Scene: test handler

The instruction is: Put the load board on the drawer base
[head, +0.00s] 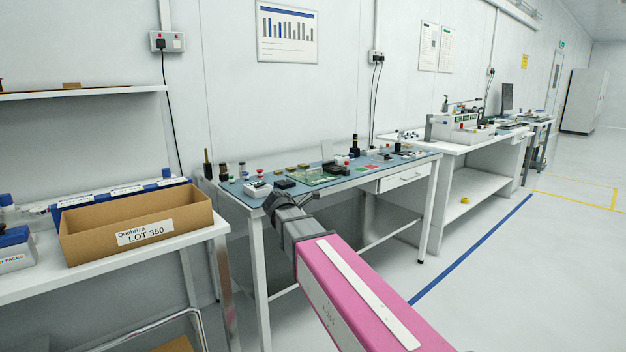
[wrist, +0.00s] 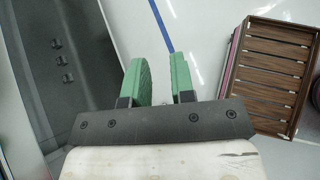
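A green circuit board (head: 312,177), which may be the load board, lies flat on the blue-topped bench in the head view. I cannot tell for certain which thing is the drawer base; a white unit with a lever (head: 462,130) stands on the farther bench. My gripper is at the far end of my pink arm in the head view, where its fingers cannot be made out. In the wrist view my gripper (wrist: 161,75) has two green fingers apart, with only floor between them. Neither task object is recognisable in the wrist view.
The blue-topped bench (head: 228,188) carries several small parts and bottles, and has a drawer (head: 403,179). A cardboard box (head: 135,225) marked LOT 350 sits on the left bench. A brown slatted surface (wrist: 270,72) shows at the wrist view's right. Floor at right is clear.

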